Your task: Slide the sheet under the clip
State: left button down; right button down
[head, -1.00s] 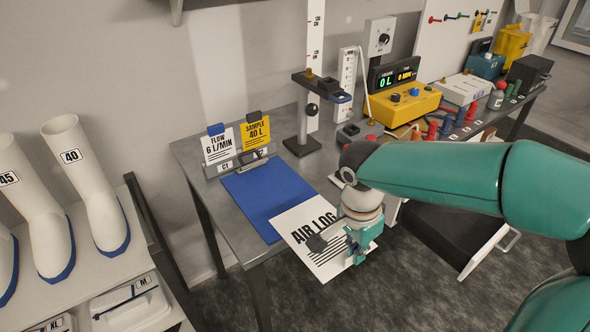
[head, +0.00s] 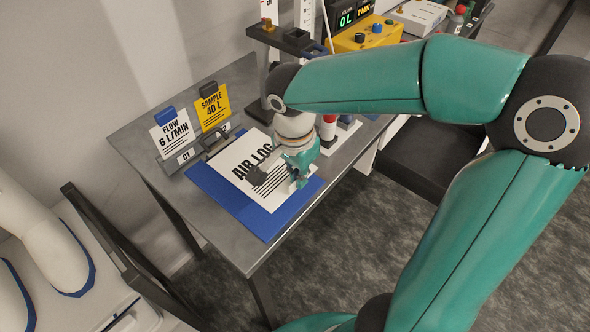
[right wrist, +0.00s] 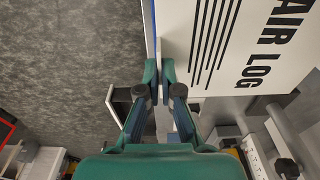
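The white AIR LOG sheet (head: 245,165) lies over the blue clipboard (head: 228,198), with blue showing along its left and lower sides. The dark clip (head: 217,142) is at the board's far edge, right by the sheet's top edge; I cannot tell whether any paper is beneath it. My right gripper (head: 298,172) is shut on the sheet's near right edge. In the right wrist view the fingertips (right wrist: 163,75) pinch that edge, and the printed sheet (right wrist: 250,45) extends to the right. My left gripper is not in view.
A dark stand (head: 285,40) and a yellow meter (head: 365,35) are farther back. The metal table (head: 150,125) has bare room left of the board.

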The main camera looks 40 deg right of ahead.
aim_at(281, 184)
jog(key=shift+w, duration=0.1)
jog(key=shift+a+f+b, duration=0.1)
jog(key=shift+f+b, duration=0.15)
jog(key=shift+b, duration=0.1)
jog(key=f+b, duration=0.3)
jog(key=f, duration=0.1)
jog(key=w+f+b, duration=0.1)
jog(key=f+b, duration=0.1)
jog(key=shift+b, duration=0.35)
jog(key=shift+w+a+r, duration=0.1)
jog(key=shift+w, duration=0.3)
jog(key=shift+w+a+p, duration=0.1)
jog(key=shift+w+p, duration=0.25)
jog(key=shift+w, duration=1.2)
jog(key=shift+s+f+b, duration=0.1)
jog(key=shift+f+b, duration=0.25)
jog(key=shift+f, duration=0.05)
dwell(0.4)
jog(key=c, duration=1.2)
grip_release()
jog(key=shift+c, duration=0.2)
